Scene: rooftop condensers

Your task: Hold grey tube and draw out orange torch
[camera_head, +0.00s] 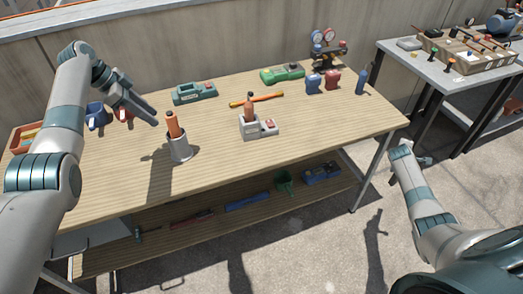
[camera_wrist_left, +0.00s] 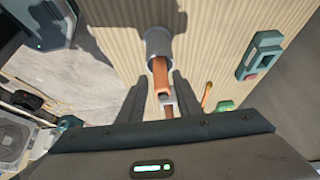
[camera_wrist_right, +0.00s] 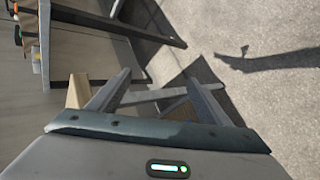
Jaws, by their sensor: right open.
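The grey tube (camera_head: 180,148) stands upright on the wooden workbench, left of its middle. The orange torch (camera_head: 172,124) sticks up out of its top, its lower part hidden inside. My left gripper (camera_head: 143,113) is open, to the upper left of the torch. The left wrist view shows the tube (camera_wrist_left: 158,42) ahead, with the torch (camera_wrist_left: 161,76) lined up with the gap between the fingers. I see no contact. My right gripper (camera_head: 424,160) is off the bench's right end, over the floor. In the right wrist view its fingers (camera_wrist_right: 158,76) are apart and empty.
A grey block (camera_head: 257,132) with an orange-handled piece stands right of the tube. An orange bar (camera_head: 256,100), green cases (camera_head: 194,93) and gauges (camera_head: 323,45) lie behind. Blue and orange items sit at left. Another table (camera_head: 450,75) stands right. Bench space around the tube is clear.

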